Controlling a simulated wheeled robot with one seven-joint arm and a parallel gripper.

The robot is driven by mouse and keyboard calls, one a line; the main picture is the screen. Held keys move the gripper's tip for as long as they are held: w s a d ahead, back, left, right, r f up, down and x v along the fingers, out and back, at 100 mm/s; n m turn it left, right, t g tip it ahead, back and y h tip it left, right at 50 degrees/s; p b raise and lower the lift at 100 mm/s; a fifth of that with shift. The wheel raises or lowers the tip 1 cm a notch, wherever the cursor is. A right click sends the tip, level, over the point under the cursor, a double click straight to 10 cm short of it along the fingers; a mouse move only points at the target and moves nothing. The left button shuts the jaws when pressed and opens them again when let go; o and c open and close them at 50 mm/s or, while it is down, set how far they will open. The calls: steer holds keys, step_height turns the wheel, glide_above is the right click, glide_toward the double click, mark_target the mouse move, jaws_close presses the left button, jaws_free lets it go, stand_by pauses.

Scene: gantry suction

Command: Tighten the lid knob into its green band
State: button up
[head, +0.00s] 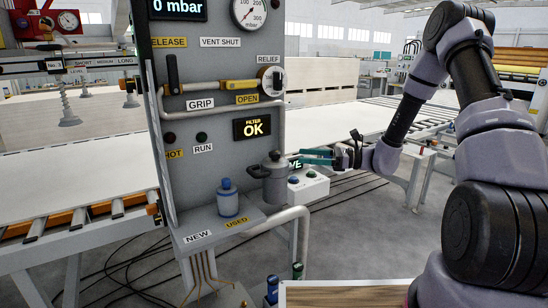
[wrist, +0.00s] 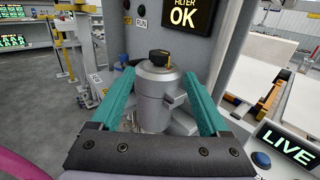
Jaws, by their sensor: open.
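The grey metal filter canister (head: 273,183) stands upright at the foot of the panel; it also shows in the wrist view (wrist: 150,105). On its lid sits the dark lid knob (wrist: 160,59) with a yellow mark. The knob is small in the head view (head: 275,155). I cannot make out a green band around it. My gripper (head: 305,158) has teal fingers and reaches in from the right toward the canister's top. In the wrist view the fingers (wrist: 158,78) are spread apart, one each side of the canister, with the knob between and beyond their tips. Nothing is held.
The upright panel (head: 205,125) rises behind, with a display reading FILTER OK (head: 253,128). A button box (head: 308,186) with a LIVE sign is close on the right.

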mark_target(274, 152)
steer(key=a, duration=0.7)
steer(key=w+a, duration=0.1)
steer(key=a, duration=0.2)
steer(key=shift+a, duration=0.2)
jaws_close()
steer(key=shift+m+t, duration=0.4)
steer(key=shift+t, duration=0.3)
steer(key=m+t+h, duration=0.1)
steer(key=m+t, duration=0.1)
steer(key=t, duration=0.1)
steer(key=shift+m+t, duration=0.3)
steer(key=shift+t, duration=0.1)
steer(key=shift+m+t+h, duration=1.3)
steer(key=shift+m+t, duration=0.1)
steer(key=shift+t, duration=0.5)
jaws_free()
